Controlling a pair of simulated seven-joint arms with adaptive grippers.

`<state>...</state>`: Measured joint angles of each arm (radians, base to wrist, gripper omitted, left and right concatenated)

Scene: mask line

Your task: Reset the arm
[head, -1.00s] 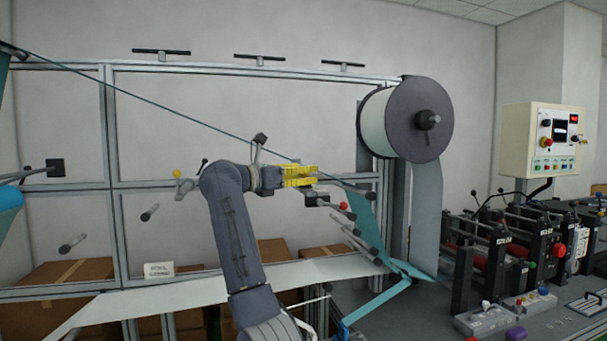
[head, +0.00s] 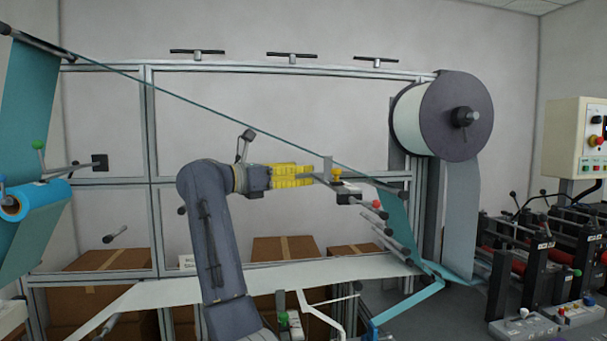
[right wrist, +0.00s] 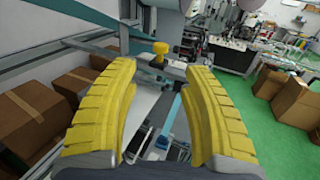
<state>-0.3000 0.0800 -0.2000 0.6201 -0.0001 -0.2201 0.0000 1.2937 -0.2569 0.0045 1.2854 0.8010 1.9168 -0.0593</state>
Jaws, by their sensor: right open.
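My right gripper (head: 312,174) has yellow ridged fingers and points right, in front of the frame of the mask line. It is open, and nothing shows between its fingers in the right wrist view (right wrist: 160,75). A yellow knob (head: 338,173) on a small dark block (head: 348,198) stands just right of the fingertips. In the right wrist view the yellow knob (right wrist: 160,48) sits beyond the fingertips, apart from them. My left gripper is not in view.
A large white roll (head: 405,120) with a dark disc hangs at upper right. A teal strip (head: 220,113) slants across above my arm. A blue roll (head: 35,200) is at left. Cardboard boxes (head: 285,248) stand behind the frame. Machinery (head: 530,255) fills the right.

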